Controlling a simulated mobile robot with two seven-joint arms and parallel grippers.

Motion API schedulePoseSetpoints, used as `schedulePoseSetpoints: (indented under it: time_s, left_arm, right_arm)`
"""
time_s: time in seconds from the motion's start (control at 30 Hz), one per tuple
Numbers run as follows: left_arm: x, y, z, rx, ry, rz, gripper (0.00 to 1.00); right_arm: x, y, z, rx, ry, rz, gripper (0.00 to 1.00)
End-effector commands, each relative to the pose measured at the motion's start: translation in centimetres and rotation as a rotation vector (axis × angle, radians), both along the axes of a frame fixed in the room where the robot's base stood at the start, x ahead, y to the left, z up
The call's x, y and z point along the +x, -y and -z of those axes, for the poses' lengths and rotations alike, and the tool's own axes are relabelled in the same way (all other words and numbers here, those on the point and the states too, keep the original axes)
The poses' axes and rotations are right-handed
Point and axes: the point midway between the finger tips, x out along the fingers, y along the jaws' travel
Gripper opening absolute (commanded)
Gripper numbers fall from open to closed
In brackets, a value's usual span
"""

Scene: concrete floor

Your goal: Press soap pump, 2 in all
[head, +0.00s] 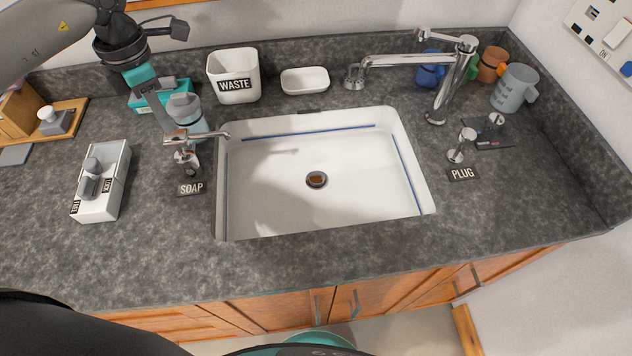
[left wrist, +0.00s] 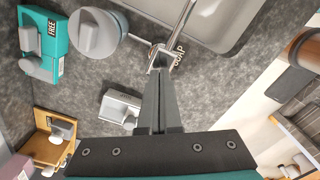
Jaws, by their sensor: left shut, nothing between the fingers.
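The chrome soap pump (head: 186,157) stands on the counter at the sink's left rim, behind the SOAP label (head: 190,189). Its spout points right, over the basin edge. My left gripper (head: 170,134) reaches down from the upper left, and its shut fingers end at the pump head. In the left wrist view the closed fingertips (left wrist: 158,72) overlap the near side of the pump head (left wrist: 160,57). I cannot tell whether they touch it or how far the head is pressed. The fingers hold nothing. My right gripper is not in view.
A grey-lidded bottle (head: 186,106) and a teal box (head: 172,88) stand close behind the left gripper. A white lever box (head: 98,205) is to the left. The WASTE bin (head: 233,69) is behind. The white sink (head: 270,200) is empty; the front counter is clear.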

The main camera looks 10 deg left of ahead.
Motion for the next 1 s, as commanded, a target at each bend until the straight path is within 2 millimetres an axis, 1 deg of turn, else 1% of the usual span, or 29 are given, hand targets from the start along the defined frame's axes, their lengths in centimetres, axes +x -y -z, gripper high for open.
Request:
schedulePoseSetpoints:
  time_s: [0.43,1.0]
  left_arm:
    - [0.0,0.0,0.1,0.0,0.0,0.0,0.0]
    - [0.0,0.0,2.1,0.0,0.0,0.0,0.0]
  right_arm:
    - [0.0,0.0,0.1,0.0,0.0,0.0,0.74]
    - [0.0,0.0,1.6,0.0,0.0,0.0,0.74]
